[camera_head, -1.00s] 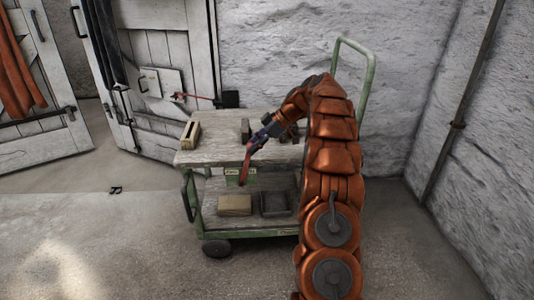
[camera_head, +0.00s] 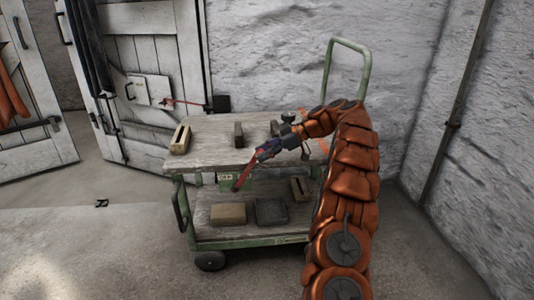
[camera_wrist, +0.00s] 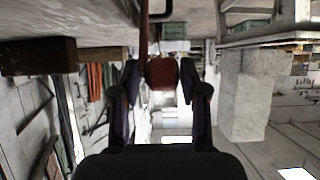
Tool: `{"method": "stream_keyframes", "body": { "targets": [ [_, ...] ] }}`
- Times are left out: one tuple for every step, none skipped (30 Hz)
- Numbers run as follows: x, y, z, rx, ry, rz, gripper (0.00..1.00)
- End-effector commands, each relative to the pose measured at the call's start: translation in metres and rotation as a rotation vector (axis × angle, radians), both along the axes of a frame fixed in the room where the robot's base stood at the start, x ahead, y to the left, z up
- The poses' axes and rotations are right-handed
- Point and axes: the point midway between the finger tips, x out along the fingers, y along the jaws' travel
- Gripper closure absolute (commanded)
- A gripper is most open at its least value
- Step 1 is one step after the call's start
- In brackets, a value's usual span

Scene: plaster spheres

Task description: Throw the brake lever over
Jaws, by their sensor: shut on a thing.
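The brake lever is a red bar (camera_head: 243,176) at the front of a green trolley (camera_head: 180,212), below its wooden top. It leans up and to the right from its low end. My gripper (camera_head: 262,155) is shut on its upper end, in front of the top's front edge. In the wrist view, a round red grip (camera_wrist: 161,73) sits between the two dark fingers, with a thin red rod running up from it. The lever's foot is not clear in the wrist view.
The trolley top carries a slotted block (camera_head: 180,139) and darker blocks. A tan block (camera_head: 228,213), a dark block (camera_head: 271,211) and another block (camera_head: 300,188) lie on the lower shelf. A white plank door (camera_head: 155,60) stands behind left; the floor at front left is mostly clear.

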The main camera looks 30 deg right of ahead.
Motion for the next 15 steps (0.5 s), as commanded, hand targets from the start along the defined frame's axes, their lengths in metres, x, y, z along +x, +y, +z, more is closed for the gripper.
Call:
{"method": "stream_keyframes", "body": {
  "targets": [
    [-0.0048,0.0088,-0.0076,0.007,0.026,0.03,1.0],
    [-0.0048,0.0088,-0.0076,0.007,0.026,0.03,1.0],
    [-0.0048,0.0088,-0.0075,0.007,0.026,0.03,1.0],
    [-0.0048,0.0088,-0.0075,0.007,0.026,0.03,1.0],
    [-0.0048,0.0087,-0.0075,0.007,0.026,0.03,1.0],
    [-0.0047,0.0085,-0.0074,0.007,0.026,0.029,0.54],
    [-0.0045,0.0084,-0.0074,0.006,0.026,0.028,0.51],
    [-0.0043,0.0079,-0.0071,0.005,0.025,0.026,0.47],
    [-0.0041,0.0069,-0.0066,0.004,0.023,0.024,0.43],
    [-0.0041,0.0059,-0.0062,0.005,0.021,0.021,0.4],
    [-0.004,0.0048,-0.0058,0.004,0.02,0.02,0.4],
    [-0.0039,0.0035,-0.0051,0.003,0.018,0.016,0.4],
    [-0.0039,0.0026,-0.0047,0.003,0.017,0.014,0.4],
    [-0.0039,0.0017,-0.0043,0.003,0.016,0.012,0.4],
    [-0.0038,0.0009,-0.0037,0.003,0.013,0.01,0.4]
  ]
}}
